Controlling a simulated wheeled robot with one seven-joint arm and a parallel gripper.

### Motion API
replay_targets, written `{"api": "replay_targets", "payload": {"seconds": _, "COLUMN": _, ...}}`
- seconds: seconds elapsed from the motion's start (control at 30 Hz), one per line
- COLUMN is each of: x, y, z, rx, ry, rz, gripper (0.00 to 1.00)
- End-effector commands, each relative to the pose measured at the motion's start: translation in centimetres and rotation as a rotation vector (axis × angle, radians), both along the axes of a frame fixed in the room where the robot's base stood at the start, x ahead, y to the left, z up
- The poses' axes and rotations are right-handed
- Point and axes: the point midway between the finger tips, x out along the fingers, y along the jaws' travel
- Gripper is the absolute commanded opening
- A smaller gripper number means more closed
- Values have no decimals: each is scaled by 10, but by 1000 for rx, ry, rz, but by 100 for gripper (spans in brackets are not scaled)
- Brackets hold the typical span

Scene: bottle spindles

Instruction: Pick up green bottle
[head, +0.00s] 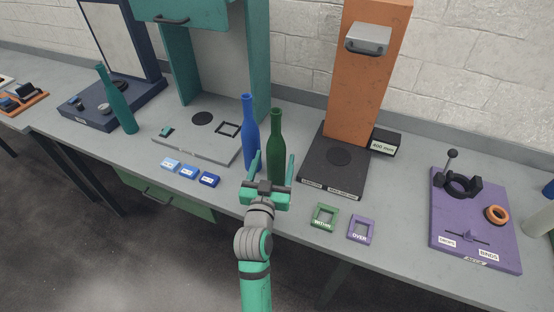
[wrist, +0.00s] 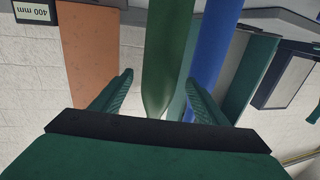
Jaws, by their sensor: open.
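The green bottle (head: 275,148) stands upright on the grey workbench, just right of a blue bottle (head: 250,130). My gripper (head: 272,172) is open in front of the green bottle, its fingers pointing toward the bottles. In the wrist view, the green bottle (wrist: 168,55) shows between the two spread fingers of my gripper (wrist: 160,95), and the blue bottle (wrist: 215,45) is close beside it, behind the right finger. The fingers look apart from the green bottle. The lower part of the green bottle is partly hidden by my gripper in the head view.
A teal bottle (head: 116,100) stands at the left. An orange column (head: 366,80) on a dark base is right of the green bottle. Blue labelled blocks (head: 188,172), green (head: 325,216) and purple (head: 361,229) frames lie near the front edge. A purple board (head: 455,215) is at right.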

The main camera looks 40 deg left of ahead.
Motion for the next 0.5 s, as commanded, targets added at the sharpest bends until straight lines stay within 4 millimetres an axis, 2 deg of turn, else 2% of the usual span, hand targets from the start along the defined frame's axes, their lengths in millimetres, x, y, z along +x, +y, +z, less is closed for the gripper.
{"api": "replay_targets", "payload": {"seconds": 0.2, "x": 24, "y": 12, "z": -2, "rx": -1, "ry": 0, "rz": 4, "gripper": 68}}
{"api": "replay_targets", "payload": {"seconds": 0.5, "x": 30, "y": 12, "z": -2, "rx": 0, "ry": 1, "rz": 0, "gripper": 68}}
